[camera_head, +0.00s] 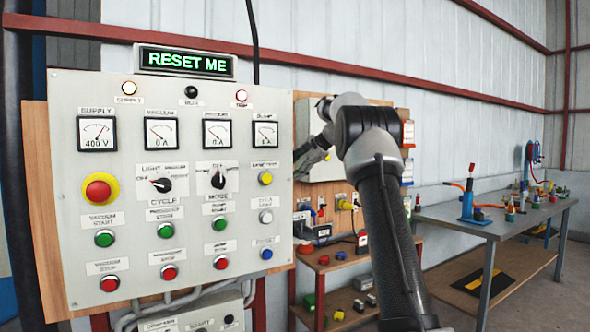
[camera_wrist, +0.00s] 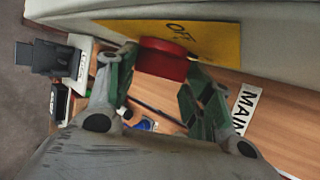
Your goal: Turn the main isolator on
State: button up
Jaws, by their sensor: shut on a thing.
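The main isolator's red knob (camera_wrist: 163,60) shows in the wrist view on a yellow plate (camera_wrist: 215,42) with the word OFF on it. The plate sits on a pale box. My gripper (camera_wrist: 165,78) is shut on the red knob, one green-padded finger on each side. A label starting with MAIN (camera_wrist: 243,108) is on the wood to the right. In the head view my gripper (camera_head: 312,158) is at the side of a grey box (camera_head: 308,120), behind the control panel's right edge. The knob is hidden there.
The large control panel (camera_head: 75,240) on the left has meters, buttons and a lit RESET ME display (camera_head: 187,62). Shelves (camera_head: 335,262) with coloured parts stand below my arm. A grey workbench (camera_head: 535,222) with tools stands at the right.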

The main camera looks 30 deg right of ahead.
jog(key=shift+w+g, duration=0.1)
jog(key=shift+g, duration=0.3)
jog(key=o, duration=1)
jog(key=shift+a, duration=0.1)
jog(key=v, duration=1.2)
